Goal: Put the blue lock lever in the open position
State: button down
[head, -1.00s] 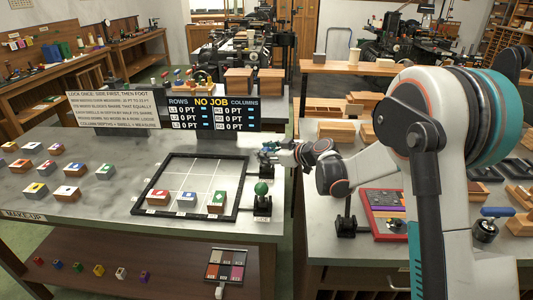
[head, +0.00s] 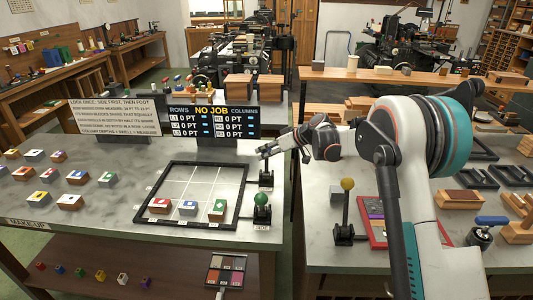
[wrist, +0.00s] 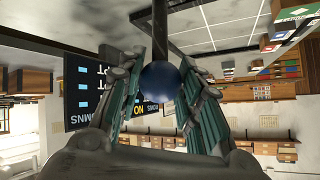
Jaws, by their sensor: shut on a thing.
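The blue lock lever shows in the wrist view as a dark blue ball knob (wrist: 160,82) on a black rod. My gripper (wrist: 162,95) has one finger on each side of the knob and is shut on it. In the head view my gripper (head: 266,151) is at the right end of the frame bench, at the top of a short dark lever (head: 266,166) behind the green-knobbed lever. The knob itself is hidden there by the fingers. The lever's rod looks about upright; I cannot tell its lock position.
A black frame (head: 243,185) with several type blocks lies left of the lever. A green-knobbed lever (head: 261,199) stands in front, and a yellow-knobbed lever (head: 347,184) stands on the right bench. Display boards (head: 210,122) stand behind. A blue-handled part (head: 491,220) sits far right.

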jog(key=shift+w+d+f+m+g+p, duration=0.15)
jog(key=shift+w+m+g+p, duration=0.15)
jog(key=shift+w+g, duration=0.35)
jog(key=shift+w+a+f+m+g+p, duration=0.15)
jog(key=shift+w+m+g, duration=0.25)
jog(key=shift+w, duration=0.4)
jog(key=shift+w+d+f+m+g+p, duration=0.15)
jog(key=shift+w+m+g+p, duration=0.15)
jog(key=shift+w+g, duration=0.35)
jog(key=c, duration=1.4)
grip_release()
jog(key=o, duration=0.3)
jog(key=shift+w+f, duration=0.1)
jog(key=shift+w, duration=0.05)
jog(key=v, duration=1.2)
